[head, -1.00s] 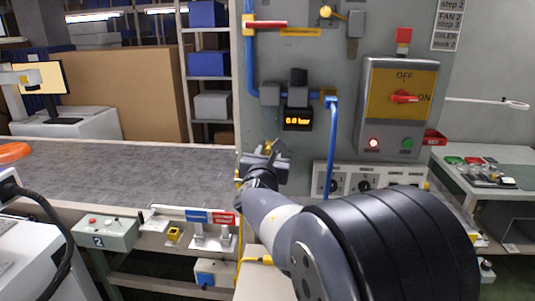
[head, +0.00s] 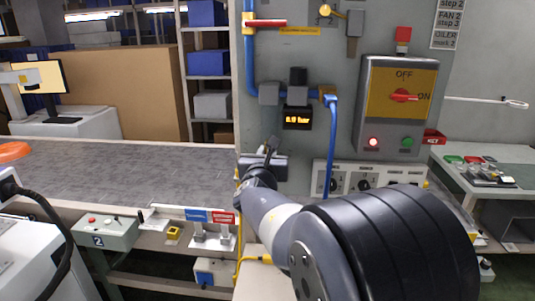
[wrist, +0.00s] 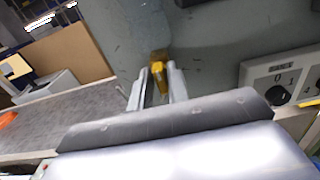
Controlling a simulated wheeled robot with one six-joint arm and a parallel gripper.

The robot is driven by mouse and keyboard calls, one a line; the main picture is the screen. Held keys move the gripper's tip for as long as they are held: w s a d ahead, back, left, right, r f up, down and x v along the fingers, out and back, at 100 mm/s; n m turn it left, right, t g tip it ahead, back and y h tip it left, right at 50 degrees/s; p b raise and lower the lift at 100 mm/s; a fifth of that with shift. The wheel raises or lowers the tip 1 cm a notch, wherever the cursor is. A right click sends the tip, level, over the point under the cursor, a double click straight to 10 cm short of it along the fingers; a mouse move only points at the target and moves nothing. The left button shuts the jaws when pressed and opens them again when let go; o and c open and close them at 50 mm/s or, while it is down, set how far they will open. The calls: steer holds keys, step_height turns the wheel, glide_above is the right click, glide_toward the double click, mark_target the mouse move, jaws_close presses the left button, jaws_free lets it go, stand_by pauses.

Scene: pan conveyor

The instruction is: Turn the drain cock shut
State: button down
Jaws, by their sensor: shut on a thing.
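The drain cock (wrist: 158,70) shows in the wrist view as a small yellow piece at the grey panel, between my two fingertips. My gripper (wrist: 157,82) is shut on it, with one pale finger on each side. In the head view my gripper (head: 270,147) is at the lower left of the grey panel, below the small display. The cock is mostly hidden there by my gripper and arm.
The small display (head: 298,120) is lit orange; its digits are blurred. A blue pipe (head: 331,150) runs down the panel to its right. The switch box (head: 398,105) and dial plates (head: 365,180) are to the right. A grey conveyor (head: 120,172) extends left.

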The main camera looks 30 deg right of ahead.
steer(key=c, duration=1.5)
jaws_free()
steer(key=v, duration=1)
steer(key=shift+s+a+b, duration=0.25)
steer(key=shift+s+b, duration=0.1)
steer(key=shift+b, duration=0.05)
steer(key=x, duration=1.1)
steer(key=shift+p, duration=0.4)
